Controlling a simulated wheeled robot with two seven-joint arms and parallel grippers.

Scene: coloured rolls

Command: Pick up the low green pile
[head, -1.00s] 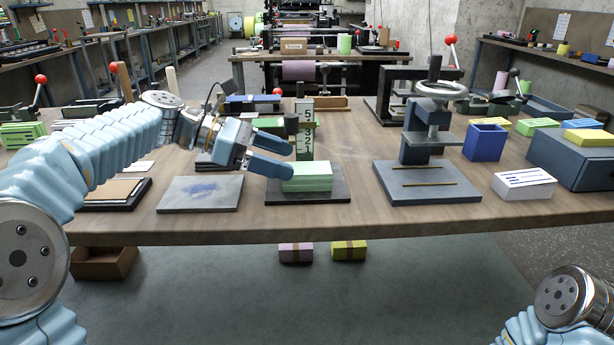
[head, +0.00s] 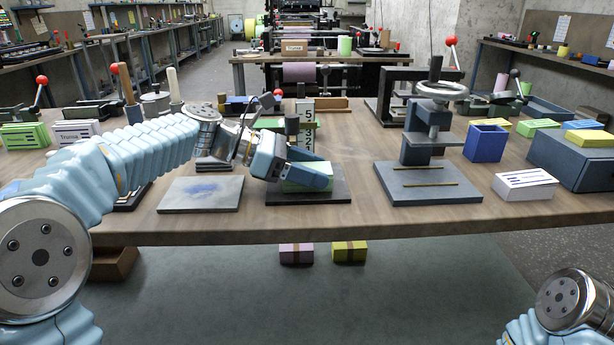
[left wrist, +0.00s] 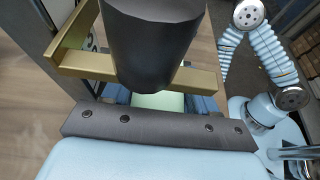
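The low green pile (head: 302,187) is a short stack of pale green sheets on a dark plate (head: 335,195) near the table's front edge. My left gripper (head: 318,170) is at the pile, with its blue fingers reaching over and along it. The fingers look spread apart, and they hide much of the pile. In the left wrist view the pale green top (left wrist: 158,101) shows between the two fingers; whether they touch it is unclear. My right gripper is out of view; only part of that arm shows at the bottom right.
A numbered post (head: 306,125) and a dark cylinder stand just behind the pile. A grey slab (head: 200,194) lies left of it. A press with a handwheel (head: 428,140) stands to the right. A white labelled block (head: 524,184) and a blue bin (head: 485,143) are further right.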

